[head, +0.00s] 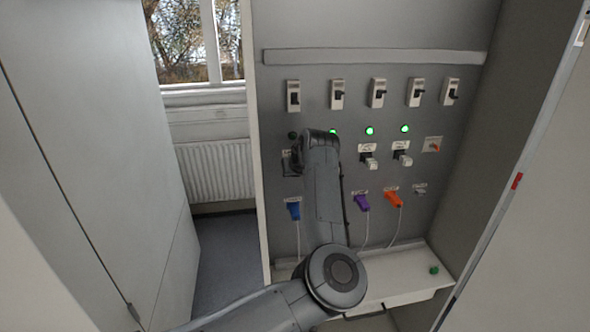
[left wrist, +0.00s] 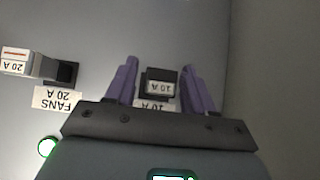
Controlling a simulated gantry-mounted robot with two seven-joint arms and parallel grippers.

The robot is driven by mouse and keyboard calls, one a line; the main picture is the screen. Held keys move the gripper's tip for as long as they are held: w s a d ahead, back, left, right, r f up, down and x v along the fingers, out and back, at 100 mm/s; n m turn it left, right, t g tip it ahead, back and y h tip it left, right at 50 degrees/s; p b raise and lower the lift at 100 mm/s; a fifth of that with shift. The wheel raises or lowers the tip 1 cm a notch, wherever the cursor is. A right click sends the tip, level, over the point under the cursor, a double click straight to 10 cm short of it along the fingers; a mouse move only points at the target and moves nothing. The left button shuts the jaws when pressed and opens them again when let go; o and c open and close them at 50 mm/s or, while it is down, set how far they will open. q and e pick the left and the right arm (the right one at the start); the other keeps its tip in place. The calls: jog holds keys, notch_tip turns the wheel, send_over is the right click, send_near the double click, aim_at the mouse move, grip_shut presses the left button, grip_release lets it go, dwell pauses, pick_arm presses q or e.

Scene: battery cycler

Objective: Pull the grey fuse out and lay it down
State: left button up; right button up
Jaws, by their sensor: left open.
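A dark grey fuse (left wrist: 162,84) with a white "10 A" label shows upside down in the left wrist view, at the panel. My left gripper (left wrist: 160,80) is open, with one purple finger on each side of the fuse and narrow gaps visible between. A second label below the fuse is partly hidden by the gripper body. In the head view my left arm reaches up to the leftmost place of the fuse row, where its wrist hides most of the gripper and fuse. My right gripper is not in view.
A "FANS 20 A" fuse (left wrist: 20,62) sits beside it in the wrist view. Two pale fuses (head: 368,162) (head: 403,158) are farther right on the panel. Blue (head: 294,210), purple (head: 361,202) and orange (head: 393,199) plugs hang below.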

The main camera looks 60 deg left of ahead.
pick_arm(q)
jog(key=shift+c, duration=0.4)
jog(key=c, duration=0.6)
jog(key=shift+d, duration=0.15)
jog(key=d, duration=0.1)
jog(key=s+d, duration=0.1)
jog(key=d, duration=0.1)
jog(key=s+d, duration=0.1)
jog(key=d, duration=0.1)
dwell(0.5)
dwell(0.5)
jog(key=shift+a, duration=0.15)
